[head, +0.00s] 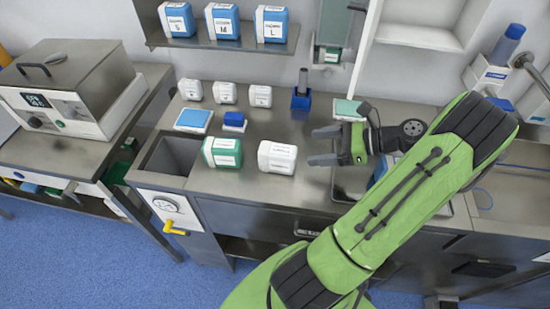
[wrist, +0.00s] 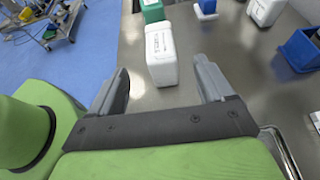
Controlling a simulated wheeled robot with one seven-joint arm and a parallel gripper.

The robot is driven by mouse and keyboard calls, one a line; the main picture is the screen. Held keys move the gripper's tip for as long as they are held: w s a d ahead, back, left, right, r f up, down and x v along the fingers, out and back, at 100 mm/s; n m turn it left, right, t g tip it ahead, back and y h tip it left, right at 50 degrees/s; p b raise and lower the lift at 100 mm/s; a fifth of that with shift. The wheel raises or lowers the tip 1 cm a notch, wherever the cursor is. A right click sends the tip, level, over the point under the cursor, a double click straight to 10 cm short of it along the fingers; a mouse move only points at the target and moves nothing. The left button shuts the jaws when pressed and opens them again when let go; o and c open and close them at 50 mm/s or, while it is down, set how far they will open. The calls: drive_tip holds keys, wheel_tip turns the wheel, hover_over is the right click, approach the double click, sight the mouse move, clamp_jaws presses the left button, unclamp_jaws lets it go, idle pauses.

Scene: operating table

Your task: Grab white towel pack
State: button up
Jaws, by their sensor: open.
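The white towel pack (head: 277,158) is a white box-like pack with printing on its label, lying on the steel counter near its front edge. It also shows in the wrist view (wrist: 161,57), ahead of my gripper and between the lines of its two fingers. My gripper (head: 318,147) is open and empty, just to the right of the pack in the head view. In the wrist view its fingers (wrist: 166,80) are spread wide, with a gap of bare counter before the pack. I cannot tell exactly how far the fingertips are from it.
A green and white pack (head: 222,152) stands just left of the white one. Small white packs (head: 225,93), a blue block (head: 234,121) and a blue holder (head: 301,98) are behind. A sunken basin (head: 170,155) is at left; a metal tray (wrist: 280,150) edge is near my gripper.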

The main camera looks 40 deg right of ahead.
sight(285, 150)
drive_tip(key=b+x, duration=0.1)
drive_tip(key=x, duration=0.5)
drive_tip(key=shift+w+f+b, duration=0.15)
drive_tip(key=shift+f+b, duration=0.05)
drive_tip(key=shift+b, duration=0.15)
drive_tip(key=b+x, duration=0.2)
drive_tip(key=x, duration=0.3)
drive_tip(key=shift+w+a+f+b, duration=0.1)
drive_tip(key=shift+a+b, duration=0.2)
drive_tip(key=shift+b, duration=0.05)
drive_tip(key=c, duration=1.1)
